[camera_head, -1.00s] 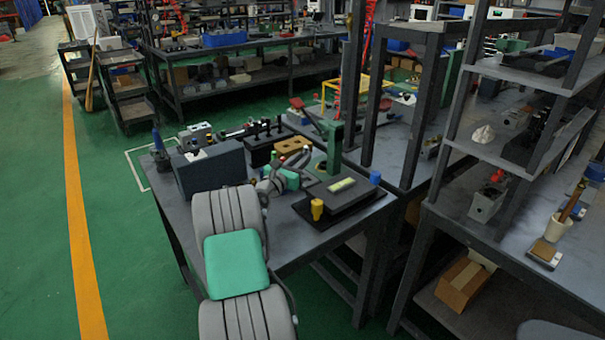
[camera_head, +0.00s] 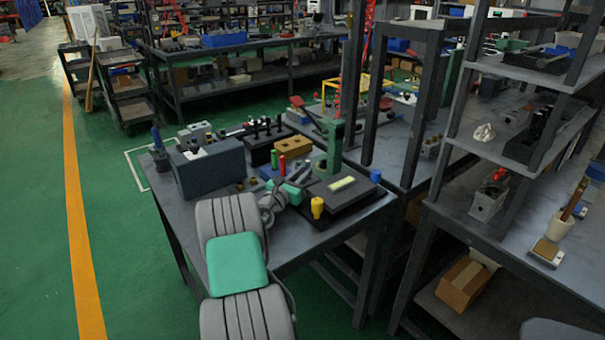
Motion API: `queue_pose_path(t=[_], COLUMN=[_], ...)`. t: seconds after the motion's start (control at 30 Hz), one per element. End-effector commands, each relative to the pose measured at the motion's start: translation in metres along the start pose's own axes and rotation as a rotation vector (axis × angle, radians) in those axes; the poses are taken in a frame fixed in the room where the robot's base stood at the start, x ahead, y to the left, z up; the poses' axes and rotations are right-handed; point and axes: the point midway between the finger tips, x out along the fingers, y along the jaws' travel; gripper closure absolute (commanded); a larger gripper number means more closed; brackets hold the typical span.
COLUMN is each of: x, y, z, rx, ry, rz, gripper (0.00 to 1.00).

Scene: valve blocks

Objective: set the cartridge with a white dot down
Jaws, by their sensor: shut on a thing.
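My gripper (camera_head: 303,172) is at the end of my grey and green arm, low over the near workbench. It lies between the upright red and green cartridges and the dark plate with the pale label. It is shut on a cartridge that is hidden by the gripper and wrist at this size. No white dot can be made out. A green cartridge (camera_head: 274,158) and a red cartridge (camera_head: 282,165) stand just left of the gripper. A yellow cartridge (camera_head: 317,206) stands at the front of the dark plate (camera_head: 342,190), and a blue one (camera_head: 375,176) at its right.
The workbench (camera_head: 285,240) also bears a dark grey box (camera_head: 210,168), a tan block with holes (camera_head: 292,145), a black rack with pegs (camera_head: 262,150) and a green press (camera_head: 332,150). The bench's front strip is clear. A shelf unit (camera_head: 500,150) stands to the right.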

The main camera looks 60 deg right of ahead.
Motion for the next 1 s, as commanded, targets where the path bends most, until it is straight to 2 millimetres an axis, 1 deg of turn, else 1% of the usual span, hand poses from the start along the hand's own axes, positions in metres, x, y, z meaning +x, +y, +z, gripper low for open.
queue_pose_path(t=[0.03,0.2,0.3,0.53,0.57,0.67,0.7,0.77,0.9,1.0], x=[0.0,0.0,0.0,0.0,0.0,0.001,-0.009,-0.024,-0.063,-0.089], y=[0.0,0.0,0.0,0.0,0.0,0.0,0.002,0.002,0.002,0.002], z=[0.001,0.001,0.001,0.002,0.004,0.019,0.013,0.013,0.013,0.013], rx=[0.0,0.0,0.0,0.001,0.001,0.002,-0.001,-0.002,-0.002,-0.002], ry=[-0.001,-0.001,-0.001,-0.001,-0.001,-0.002,0.001,0.001,0.0,0.001], rz=[0.0,0.0,0.0,0.0,0.0,0.0,0.003,0.004,0.005,0.004], gripper=[0.79,0.65,0.59,0.59,0.59,0.59,0.59,0.59,0.59,0.59])
